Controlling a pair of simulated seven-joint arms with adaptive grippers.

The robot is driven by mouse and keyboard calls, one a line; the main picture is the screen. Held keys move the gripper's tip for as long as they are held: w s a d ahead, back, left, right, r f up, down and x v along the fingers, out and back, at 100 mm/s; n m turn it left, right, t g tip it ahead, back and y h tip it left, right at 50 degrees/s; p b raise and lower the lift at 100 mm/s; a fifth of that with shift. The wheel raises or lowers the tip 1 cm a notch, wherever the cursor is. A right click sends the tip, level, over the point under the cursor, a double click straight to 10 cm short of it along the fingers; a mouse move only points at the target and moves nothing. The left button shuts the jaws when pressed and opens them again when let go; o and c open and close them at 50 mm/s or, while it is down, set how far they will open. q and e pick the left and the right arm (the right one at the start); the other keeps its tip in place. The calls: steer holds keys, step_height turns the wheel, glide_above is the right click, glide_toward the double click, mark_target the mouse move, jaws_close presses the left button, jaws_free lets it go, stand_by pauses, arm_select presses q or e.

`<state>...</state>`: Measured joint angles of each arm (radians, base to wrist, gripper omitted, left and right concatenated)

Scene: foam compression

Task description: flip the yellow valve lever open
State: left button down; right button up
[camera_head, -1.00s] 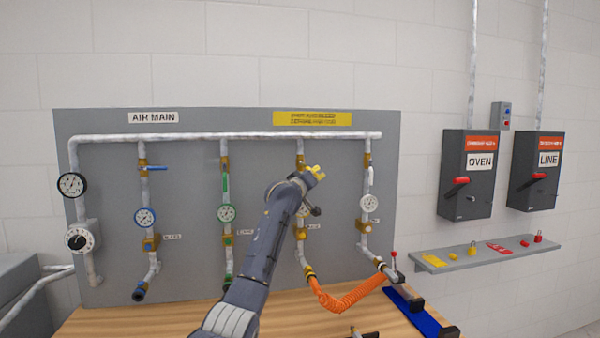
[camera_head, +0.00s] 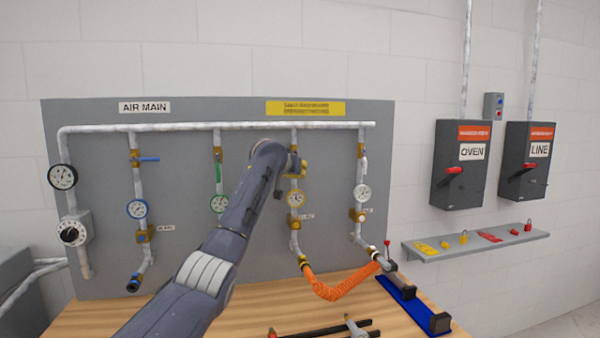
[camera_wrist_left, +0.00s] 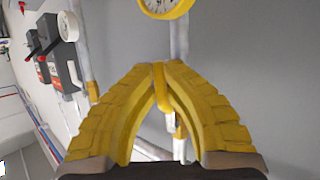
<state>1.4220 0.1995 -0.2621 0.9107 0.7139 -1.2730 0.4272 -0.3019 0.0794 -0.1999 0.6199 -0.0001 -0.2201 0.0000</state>
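The yellow valve lever (camera_wrist_left: 161,88) shows in the left wrist view as a narrow yellow strip between the tips of my left gripper (camera_wrist_left: 156,68). The gripper's ridged yellow fingers come together at the tips and look closed on the lever. In the head view my left wrist covers much of the valve on the yellow-marked pipe, and only a little yellow shows beside it. The yellow-rimmed gauge (camera_head: 296,198) is below the valve; it also shows at the top of the left wrist view (camera_wrist_left: 165,4). My right gripper is in neither view.
A blue-handled valve (camera_head: 148,159) and a green-handled one (camera_head: 218,174) are on pipes to the left. An orange coiled hose (camera_head: 335,287) hangs over the wooden bench (camera_head: 235,318). OVEN (camera_head: 461,180) and LINE (camera_head: 526,172) switch boxes stand right, above a shelf (camera_head: 480,246) with locks.

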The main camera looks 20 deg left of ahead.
arm_select(q)
steer(key=shift+s+a+f, duration=0.1)
steer(key=shift+a+f, duration=0.05)
steer(key=shift+a, duration=0.25)
steer(key=c, duration=1.6)
jaws_free()
steer(key=shift+a, duration=0.1)
steer(key=shift+o, duration=0.7)
steer(key=v, duration=1.2)
steer(key=shift+d+r, duration=0.25)
